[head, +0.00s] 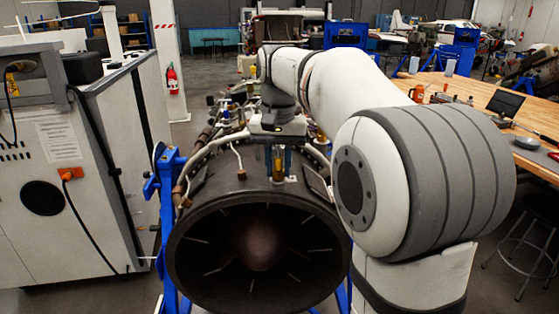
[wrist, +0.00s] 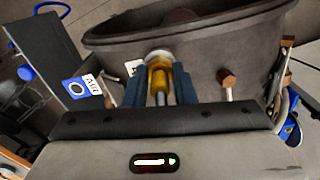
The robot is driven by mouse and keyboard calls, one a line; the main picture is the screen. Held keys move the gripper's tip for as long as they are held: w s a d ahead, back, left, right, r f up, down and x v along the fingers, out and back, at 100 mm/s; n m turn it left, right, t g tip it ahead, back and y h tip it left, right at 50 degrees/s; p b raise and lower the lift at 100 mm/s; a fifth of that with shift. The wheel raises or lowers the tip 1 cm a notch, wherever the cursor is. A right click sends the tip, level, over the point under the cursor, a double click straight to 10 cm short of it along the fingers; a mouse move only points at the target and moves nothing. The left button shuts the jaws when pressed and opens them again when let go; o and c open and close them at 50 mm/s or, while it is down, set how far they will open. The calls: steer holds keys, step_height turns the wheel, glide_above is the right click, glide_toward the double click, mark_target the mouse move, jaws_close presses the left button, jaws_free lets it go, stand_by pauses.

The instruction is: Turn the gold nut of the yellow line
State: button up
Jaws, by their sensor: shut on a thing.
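The gold nut (wrist: 159,75) shows in the wrist view between the two blue fingers of my gripper (wrist: 159,82). The fingers are shut on it, one on each side. A silver fitting lies just beyond the nut, against the dark turbine casing (wrist: 210,55). In the head view my gripper (head: 278,170) reaches down onto the top of the turbine (head: 190,240), near its front rim. A gold piece shows between the fingers there. Yellow colouring on the line is hard to tell from the nut at this size.
A copper-coloured fitting (wrist: 227,78) stands right of the gripper in the wrist view. Pipes (head: 210,140) run along the turbine's left side. A blue stand (head: 165,190) holds the turbine. A grey cabinet (head: 70,200) is at left and a wooden workbench (head: 460,95) at right.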

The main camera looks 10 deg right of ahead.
steer(key=shift+m+p, duration=0.35)
steer(key=shift+m, duration=0.75)
steer(key=o, duration=1)
steer(key=shift+r, duration=3.9)
